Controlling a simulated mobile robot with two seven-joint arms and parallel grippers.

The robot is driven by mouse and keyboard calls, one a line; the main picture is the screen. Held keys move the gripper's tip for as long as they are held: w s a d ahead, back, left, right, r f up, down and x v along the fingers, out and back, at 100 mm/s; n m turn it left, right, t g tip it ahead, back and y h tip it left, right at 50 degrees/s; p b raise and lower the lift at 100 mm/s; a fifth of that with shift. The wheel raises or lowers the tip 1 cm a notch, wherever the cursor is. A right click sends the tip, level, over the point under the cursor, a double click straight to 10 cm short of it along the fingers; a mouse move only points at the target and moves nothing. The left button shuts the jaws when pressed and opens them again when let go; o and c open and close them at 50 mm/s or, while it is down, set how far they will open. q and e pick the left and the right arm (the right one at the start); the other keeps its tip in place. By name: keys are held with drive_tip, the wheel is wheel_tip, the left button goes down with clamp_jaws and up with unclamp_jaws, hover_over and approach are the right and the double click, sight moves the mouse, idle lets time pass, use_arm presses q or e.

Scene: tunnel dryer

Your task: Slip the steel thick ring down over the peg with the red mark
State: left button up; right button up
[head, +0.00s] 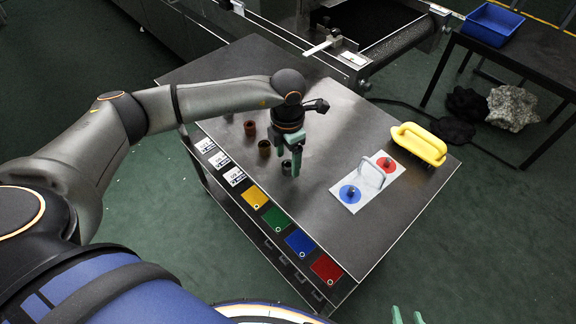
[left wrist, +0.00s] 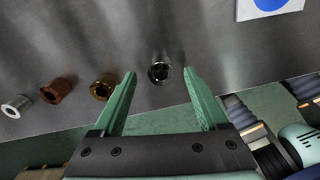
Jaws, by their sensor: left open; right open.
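A dark, shiny metal ring (head: 287,167) stands on the steel table (head: 335,130). In the left wrist view this ring (left wrist: 159,72) lies between and just past my left fingertips. My left gripper (head: 292,165) is open over it, pointing down. A pale silver ring (left wrist: 17,105) is at the far left of that view; I cannot tell from looks which is the steel one. The peg with the red mark (head: 387,162) stands on a white plate (head: 367,200), right of the gripper. My right gripper (head: 408,316) shows only its open fingertips at the bottom edge.
A copper ring (head: 250,128) and a brass ring (head: 264,148) stand in the row. A grey arch (head: 372,172) stands between the red-marked peg and the blue-marked peg (head: 350,190). A yellow handled block (head: 418,145) lies behind. Coloured cards (head: 278,219) line the front edge.

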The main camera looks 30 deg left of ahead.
use_arm(q)
wheel_tip(320, 180, down, 2)
clamp_jaws()
idle(0.7)
